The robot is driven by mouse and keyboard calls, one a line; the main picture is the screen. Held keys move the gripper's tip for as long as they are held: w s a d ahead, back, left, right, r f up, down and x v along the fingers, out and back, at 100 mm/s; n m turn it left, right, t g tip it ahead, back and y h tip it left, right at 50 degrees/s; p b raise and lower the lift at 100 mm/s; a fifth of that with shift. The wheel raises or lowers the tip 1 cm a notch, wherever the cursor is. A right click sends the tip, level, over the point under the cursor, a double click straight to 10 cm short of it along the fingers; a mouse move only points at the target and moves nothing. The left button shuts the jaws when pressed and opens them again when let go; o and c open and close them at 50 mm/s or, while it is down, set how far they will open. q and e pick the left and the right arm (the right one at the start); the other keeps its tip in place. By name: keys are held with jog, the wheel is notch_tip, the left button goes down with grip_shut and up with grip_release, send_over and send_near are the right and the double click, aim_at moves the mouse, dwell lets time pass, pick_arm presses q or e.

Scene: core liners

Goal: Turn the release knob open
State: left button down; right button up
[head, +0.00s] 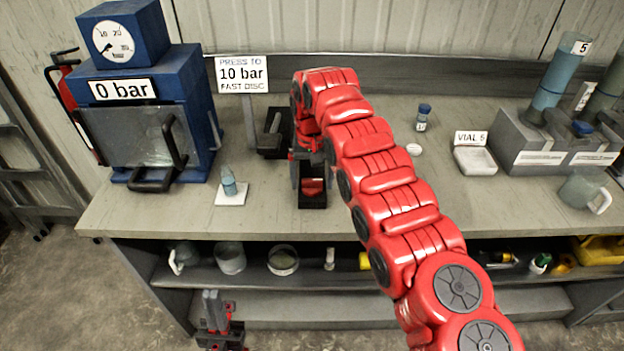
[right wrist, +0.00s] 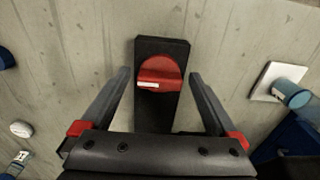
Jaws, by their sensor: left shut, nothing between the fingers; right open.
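The release knob (right wrist: 160,68) is a red round knob on a black base plate (right wrist: 152,113). Its white mark lies nearly level across the knob in the right wrist view. In the head view the knob (head: 313,187) is partly hidden by my right arm. My right gripper (right wrist: 157,77) is open above the plate, with one finger on each side of the knob and visible gaps between. It also shows in the head view (head: 308,176), pointing down. My left gripper (head: 212,297) is shut and empty, low in front of the bench.
A blue press (head: 200,95) with a "0 bar" label and gauge stands at the left. A small vial on a white pad (head: 230,199) is left of the knob. A black clamp-like part (head: 272,140) lies behind. A grey rack (head: 530,152) stands at the right.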

aim_at(311, 180)
notch_tip(311, 180, up, 5)
jog(key=shift+f+p, duration=0.2)
jog(key=shift+p, duration=0.75)
notch_tip(311, 180, up, 13)
jog(key=p, duration=1.2)
jog(key=shift+p, duration=0.35)
jog(key=shift+f, duration=0.15)
